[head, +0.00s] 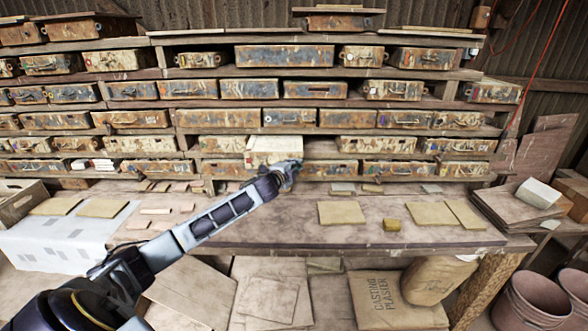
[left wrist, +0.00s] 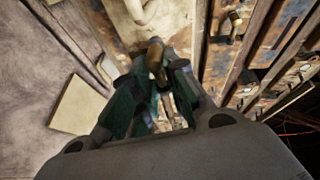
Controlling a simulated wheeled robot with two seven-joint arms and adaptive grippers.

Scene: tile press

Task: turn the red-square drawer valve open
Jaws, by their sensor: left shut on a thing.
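My left gripper (head: 289,171) is at the front of the lower drawers, just below a pale drawer (head: 274,146). In the left wrist view the gripper's green-lined fingers (left wrist: 156,88) are closed around a small brownish handle-like piece (left wrist: 156,58) that stands out from a worn drawer front (left wrist: 135,30). I cannot tell whether this piece is the red-square drawer valve; no red square shows clearly, and its turn angle is hard to read. My right gripper is in neither view.
The rack (head: 230,131) holds rows of rusty drawers. A stack of boards (head: 513,208) stands at the right. The bench's middle front is mostly clear.

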